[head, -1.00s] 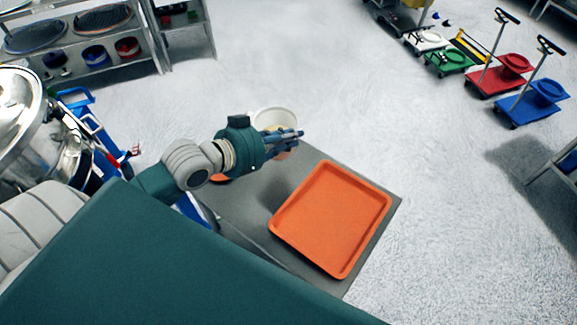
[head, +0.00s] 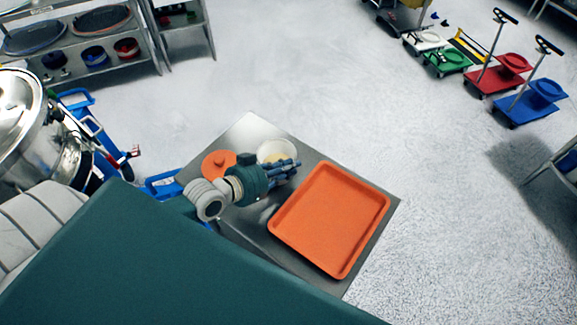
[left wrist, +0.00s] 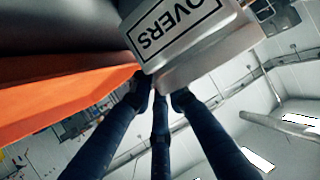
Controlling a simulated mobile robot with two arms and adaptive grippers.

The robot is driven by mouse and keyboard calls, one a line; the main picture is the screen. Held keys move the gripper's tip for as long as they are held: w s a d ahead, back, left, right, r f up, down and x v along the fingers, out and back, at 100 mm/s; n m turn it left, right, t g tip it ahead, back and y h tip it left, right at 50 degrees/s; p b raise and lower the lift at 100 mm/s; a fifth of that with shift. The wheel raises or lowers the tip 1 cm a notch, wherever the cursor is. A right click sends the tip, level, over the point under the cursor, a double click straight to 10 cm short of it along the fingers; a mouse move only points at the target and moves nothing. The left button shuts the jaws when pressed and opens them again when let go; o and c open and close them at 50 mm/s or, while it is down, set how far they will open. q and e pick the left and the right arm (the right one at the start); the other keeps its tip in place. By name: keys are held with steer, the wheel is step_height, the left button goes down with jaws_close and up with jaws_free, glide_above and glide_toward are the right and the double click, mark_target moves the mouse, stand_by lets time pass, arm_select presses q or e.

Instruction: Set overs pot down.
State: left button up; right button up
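The overs pot (head: 277,150) is a pale, whitish open pot at the far side of the grey table, just left of the orange tray. My left gripper (head: 292,168) is at its near side, with dark blue fingers partly covering it. In the left wrist view the pot (left wrist: 190,35) shows a black "OVERS" label, and the gripper's fingertips (left wrist: 160,95) close in at its edge. The pot seems to be at table height, but its base is hidden in the head view, so contact is not clear. My right gripper is not in view.
An orange tray (head: 332,222) covers the table's right part. A round orange lid (head: 217,164) lies left of the pot. The steel table's (head: 250,128) far corner is bare. A shiny metal vessel (head: 22,125) and blue frame stand left. Carts and shelves are farther off.

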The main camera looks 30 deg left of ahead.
arm_select(q)
steer(key=o, duration=0.4)
steer(key=shift+c, duration=0.2)
steer(key=shift+s, duration=0.1)
steer(key=shift+s+a+r, duration=0.1)
steer(key=shift+s+a, duration=0.1)
steer(key=shift+s, duration=0.15)
steer(key=b+v, duration=0.1)
steer(key=v, duration=1)
steer(key=shift+r, duration=0.2)
